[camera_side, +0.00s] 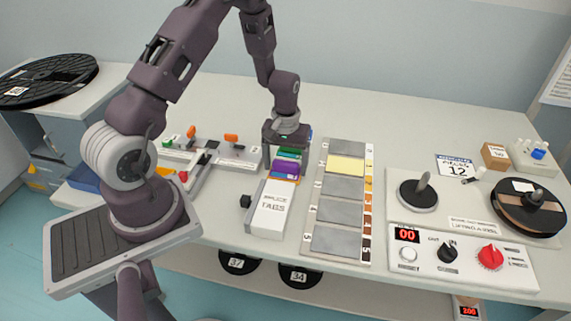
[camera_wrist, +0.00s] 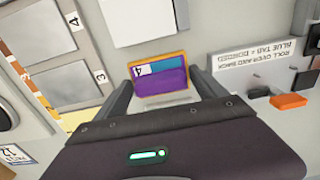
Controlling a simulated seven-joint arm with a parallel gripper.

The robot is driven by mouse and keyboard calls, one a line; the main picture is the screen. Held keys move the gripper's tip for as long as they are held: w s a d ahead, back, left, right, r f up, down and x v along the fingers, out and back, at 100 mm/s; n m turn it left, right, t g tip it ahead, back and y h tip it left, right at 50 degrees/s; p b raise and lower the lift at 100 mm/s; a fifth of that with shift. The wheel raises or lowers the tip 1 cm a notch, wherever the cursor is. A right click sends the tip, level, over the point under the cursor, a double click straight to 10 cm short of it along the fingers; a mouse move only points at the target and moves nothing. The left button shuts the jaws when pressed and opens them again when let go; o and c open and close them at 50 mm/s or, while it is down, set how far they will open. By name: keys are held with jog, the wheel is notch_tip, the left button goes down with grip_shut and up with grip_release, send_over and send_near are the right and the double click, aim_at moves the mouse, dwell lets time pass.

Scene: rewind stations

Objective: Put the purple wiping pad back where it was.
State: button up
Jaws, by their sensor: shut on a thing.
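The purple wiping pad (camera_side: 287,166) is between the fingers of my gripper (camera_side: 286,163), which is shut on it. In the wrist view the pad (camera_wrist: 160,87) lies between the fingertips (camera_wrist: 163,95). It covers part of an orange-rimmed blue panel (camera_wrist: 165,64) with a white number label. In the side view the orange and blue panel (camera_side: 284,177) shows just below the pad, behind the white tags box. I cannot tell whether the pad touches the panel.
A board of numbered grey panels (camera_side: 341,188), one pale yellow, lies to the right. A splicing rail (camera_side: 215,150) lies left. A control box (camera_side: 460,257) and reel (camera_side: 530,207) stand farther right.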

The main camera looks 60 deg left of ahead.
jog(key=shift+f, duration=0.1)
jog(key=o, duration=1.4)
notch_tip(320, 180, up, 12)
notch_tip(320, 180, up, 10)
jog(key=m+t, duration=0.2)
send_over(286, 162)
jog(key=s+d, duration=0.3)
jog(key=d, duration=0.3)
jog(key=s+d+r+m+t, duration=0.1)
jog(key=s+d+r+m, duration=0.1)
jog(key=s, duration=0.3)
jog(key=s+d+r+m+t, duration=0.1)
jog(key=s+d+r+m, duration=0.1)
jog(key=s, duration=0.4)
jog(key=s+d+r+m+t, duration=0.1)
jog(key=s+d+r+m, duration=0.2)
jog(key=s+d+r, duration=0.1)
jog(key=shift+s+d+r+t, duration=0.15)
jog(key=shift+s+r, duration=0.15)
jog(key=shift+s, duration=0.3)
jog(key=shift+s+d+r+t, duration=0.15)
jog(key=shift+s+r, duration=0.15)
jog(key=shift+s, duration=0.3)
